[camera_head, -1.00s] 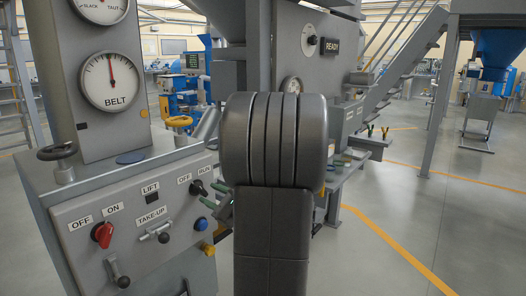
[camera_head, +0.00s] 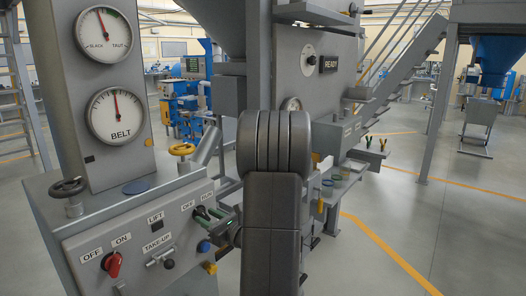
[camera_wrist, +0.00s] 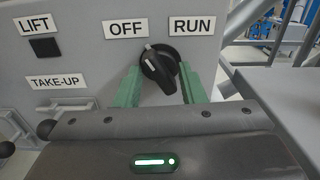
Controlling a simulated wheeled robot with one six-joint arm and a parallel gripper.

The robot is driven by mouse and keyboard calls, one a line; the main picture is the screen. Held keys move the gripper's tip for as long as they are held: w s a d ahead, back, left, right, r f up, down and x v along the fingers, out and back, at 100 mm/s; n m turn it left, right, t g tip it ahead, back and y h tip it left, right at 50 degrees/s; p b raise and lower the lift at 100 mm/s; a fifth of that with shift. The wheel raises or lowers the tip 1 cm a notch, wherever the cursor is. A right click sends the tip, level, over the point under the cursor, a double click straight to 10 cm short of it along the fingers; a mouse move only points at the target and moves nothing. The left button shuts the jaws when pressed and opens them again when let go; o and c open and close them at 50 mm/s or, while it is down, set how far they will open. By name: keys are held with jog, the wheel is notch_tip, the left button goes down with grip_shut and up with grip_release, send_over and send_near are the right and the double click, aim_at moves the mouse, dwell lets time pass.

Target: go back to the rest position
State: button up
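My gripper (camera_head: 212,213) is in front of the grey control panel (camera_head: 130,240), at its right end. In the wrist view its two green fingers (camera_wrist: 160,80) are apart, one on each side of the black OFF/RUN selector knob (camera_wrist: 160,72). I see no clear grip on the knob; whether a finger touches it is unclear. The knob is tilted, with its white-marked end up and left toward the OFF label (camera_wrist: 126,29). The RUN label (camera_wrist: 192,26) is to the right. In the head view, my gripper partly hides the knob.
On the panel are a red switch (camera_head: 112,264), a take-up handle (camera_wrist: 64,107) and a blue button (camera_head: 204,246). Handwheels (camera_head: 68,187) and the belt gauge (camera_head: 116,115) stand above. A READY display (camera_head: 330,64) is behind my arm. Open floor (camera_head: 440,225) lies to the right.

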jog(key=shift+r+m+p, duration=0.2)
jog(key=shift+m+p, duration=0.7)
jog(key=shift+p, duration=0.3)
jog(key=shift+f+m+p, duration=0.1)
jog(key=shift+m+p, duration=0.5)
jog(key=shift+p, duration=0.1)
jog(key=shift+f, duration=0.1)
